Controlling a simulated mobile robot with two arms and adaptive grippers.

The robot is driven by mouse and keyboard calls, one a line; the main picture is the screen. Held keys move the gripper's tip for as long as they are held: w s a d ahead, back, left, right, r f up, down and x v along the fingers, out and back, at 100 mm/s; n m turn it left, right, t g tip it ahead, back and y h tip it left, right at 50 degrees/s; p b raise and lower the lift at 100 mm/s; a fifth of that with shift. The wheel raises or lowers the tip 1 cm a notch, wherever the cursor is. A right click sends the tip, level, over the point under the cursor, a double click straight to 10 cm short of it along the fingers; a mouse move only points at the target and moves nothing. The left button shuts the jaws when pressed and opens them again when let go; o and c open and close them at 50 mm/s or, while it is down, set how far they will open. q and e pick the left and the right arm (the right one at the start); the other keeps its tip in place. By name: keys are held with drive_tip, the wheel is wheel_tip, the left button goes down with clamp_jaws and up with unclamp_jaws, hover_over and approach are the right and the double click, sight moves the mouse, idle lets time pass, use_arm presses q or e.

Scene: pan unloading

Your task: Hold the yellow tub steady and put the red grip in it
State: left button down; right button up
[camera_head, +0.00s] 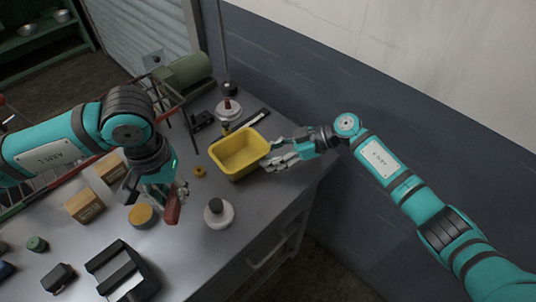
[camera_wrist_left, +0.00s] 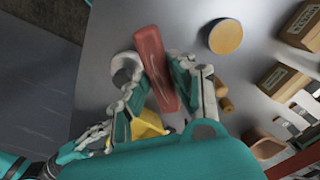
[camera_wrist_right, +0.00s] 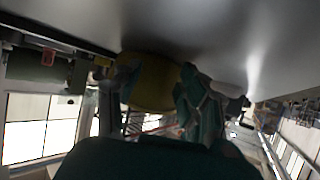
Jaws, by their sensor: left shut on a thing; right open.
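The yellow tub (camera_head: 217,157) stands upright and looks empty near the table's back right edge. My right gripper (camera_head: 272,155) is at the tub's right side, its jaws open. In the right wrist view the tub (camera_wrist_right: 152,82) appears between the fingers; I cannot tell whether they touch it. My left gripper (camera_head: 172,190) is shut on the red grip (camera_head: 173,209) and holds it left of the tub, over the table. The left wrist view shows the red grip (camera_wrist_left: 153,60) lengthwise between the fingers, with part of the tub (camera_wrist_left: 148,122) behind the gripper.
A white round piece with a dark knob (camera_head: 218,214) stands in front of the tub. A yellow-topped disc (camera_head: 142,215), two cardboard boxes (camera_head: 84,205) and a black holder (camera_head: 124,273) are on the left. A small orange piece (camera_head: 200,171) lies beside the tub.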

clamp_jaws()
drive_tip(key=o, duration=0.9)
unclamp_jaws()
